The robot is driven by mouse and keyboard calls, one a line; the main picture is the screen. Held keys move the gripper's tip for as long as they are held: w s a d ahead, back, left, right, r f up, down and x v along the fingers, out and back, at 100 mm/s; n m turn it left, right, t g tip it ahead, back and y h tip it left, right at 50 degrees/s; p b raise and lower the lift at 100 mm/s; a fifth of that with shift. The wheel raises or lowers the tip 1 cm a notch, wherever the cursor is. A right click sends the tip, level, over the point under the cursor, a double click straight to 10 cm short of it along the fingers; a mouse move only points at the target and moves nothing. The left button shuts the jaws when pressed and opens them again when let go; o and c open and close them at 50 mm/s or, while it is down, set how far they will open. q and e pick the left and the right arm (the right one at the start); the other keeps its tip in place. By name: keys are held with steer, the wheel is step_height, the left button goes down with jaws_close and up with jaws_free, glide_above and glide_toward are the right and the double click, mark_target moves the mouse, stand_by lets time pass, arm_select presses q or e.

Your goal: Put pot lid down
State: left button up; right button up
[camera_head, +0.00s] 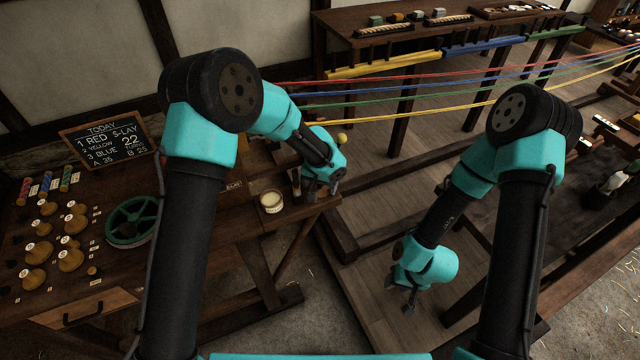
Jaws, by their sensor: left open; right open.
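A small cream pot (271,203) stands on the right end of the wooden bench (215,243). Its pale round top shows; I cannot tell whether that is a lid or the pot's contents. No separate pot lid can be made out. My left gripper (322,191) is open at the bench's right end, just right of the pot and apart from it. Its fingers point down, and the arm hides part of the bench behind it. My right gripper (409,306) is open, pointing down over the floor beyond the bench, with nothing seen in it.
A green wheel (133,221), several wooden knobs (71,260) and a chalkboard (105,140) are on the bench's left side. Coloured ropes (400,92) stretch across the back to the right. A rack table (390,38) stands behind. Floor between the arms is fairly clear.

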arm_select(q)
step_height(320, 180, up, 12)
steer(key=s, duration=0.1)
steer(key=shift+s+a, duration=0.2)
steer(key=shift+a, duration=0.05)
steer(key=shift+r, duration=0.1)
stand_by(0.6)
